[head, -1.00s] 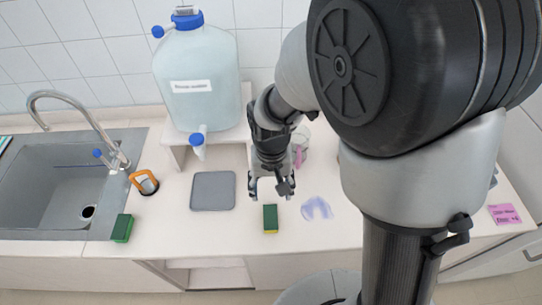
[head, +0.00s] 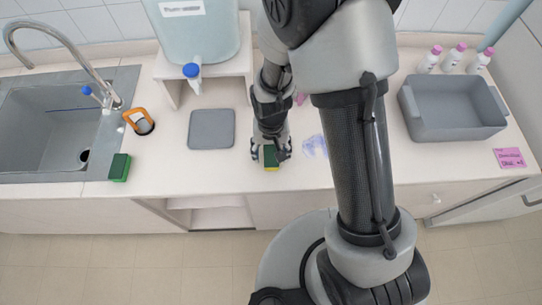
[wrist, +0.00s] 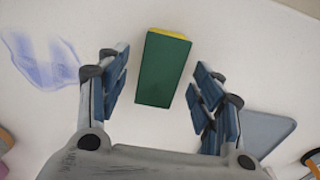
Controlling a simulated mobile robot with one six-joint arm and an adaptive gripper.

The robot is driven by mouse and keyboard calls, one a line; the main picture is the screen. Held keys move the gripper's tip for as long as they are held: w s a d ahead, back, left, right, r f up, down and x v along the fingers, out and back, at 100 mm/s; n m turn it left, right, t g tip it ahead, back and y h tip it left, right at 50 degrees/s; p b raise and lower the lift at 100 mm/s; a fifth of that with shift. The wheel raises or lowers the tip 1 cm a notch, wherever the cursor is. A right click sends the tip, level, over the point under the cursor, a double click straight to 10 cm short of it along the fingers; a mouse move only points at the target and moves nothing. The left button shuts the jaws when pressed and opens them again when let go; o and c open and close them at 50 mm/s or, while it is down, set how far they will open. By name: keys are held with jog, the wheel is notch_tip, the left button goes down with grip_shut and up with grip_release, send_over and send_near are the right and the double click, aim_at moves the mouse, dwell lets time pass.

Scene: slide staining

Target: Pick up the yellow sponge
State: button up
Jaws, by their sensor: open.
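The yellow sponge (head: 271,158) lies on the white counter near its front edge. It has a dark green top, and its yellow part shows along one edge in the wrist view (wrist: 158,70). My gripper (head: 270,153) is low over it, pointing down, with a finger to either side. In the wrist view my gripper (wrist: 160,75) is open, and the sponge lies between the two fingers with a gap on each side. I cannot tell the exact height of the fingertips above the counter.
A second sponge, all green (head: 120,167), sits beside the sink (head: 45,128). A grey mat (head: 211,129) lies left of my gripper and a purple stain (head: 315,146) right of it. A grey tub (head: 452,108) and several bottles (head: 455,55) stand farther right.

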aim_at(271, 154)
jog(key=shift+f, duration=0.9)
jog(key=c, duration=0.9)
jog(key=shift+r, duration=0.1)
notch_tip(271, 154, up, 20)
jog(key=p, duration=0.4)
jog(key=shift+p, duration=0.3)
